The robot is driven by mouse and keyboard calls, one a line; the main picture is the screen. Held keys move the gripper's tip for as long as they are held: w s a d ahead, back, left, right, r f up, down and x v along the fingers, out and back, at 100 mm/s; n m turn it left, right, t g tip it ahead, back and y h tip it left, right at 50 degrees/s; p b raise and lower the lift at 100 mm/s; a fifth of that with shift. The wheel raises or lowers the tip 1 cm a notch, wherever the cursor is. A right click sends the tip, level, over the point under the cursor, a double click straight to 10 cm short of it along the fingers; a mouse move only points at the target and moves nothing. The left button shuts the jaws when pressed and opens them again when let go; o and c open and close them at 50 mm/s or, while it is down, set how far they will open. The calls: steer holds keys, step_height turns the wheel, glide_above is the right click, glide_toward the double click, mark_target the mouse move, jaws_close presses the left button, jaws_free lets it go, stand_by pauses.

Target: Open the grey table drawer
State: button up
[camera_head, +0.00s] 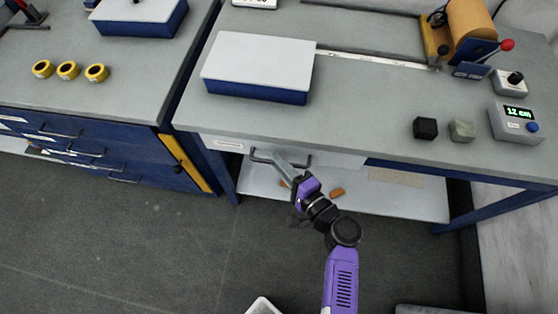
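The grey table drawer (230,145) sits under the top of the right-hand table, with a pale front and a small label. Its dark bar handle (262,157) runs across the front. The drawer front looks in line with the table edge. My gripper (278,157) is at the handle, its fingertips overlapping the handle bar in the picture. I cannot tell whether the fingers are closed around the bar or only in front of it. My arm reaches up from the bottom of the view and hides part of the drawer's lower edge.
A lower shelf (400,198) lies below the drawer. A blue drawer cabinet (90,150) stands left. Floor in front is mostly clear.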

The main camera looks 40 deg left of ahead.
steer(key=shift+a, duration=0.5)
steer(key=shift+c, duration=0.4)
jaws_close()
stand_by(0.7)
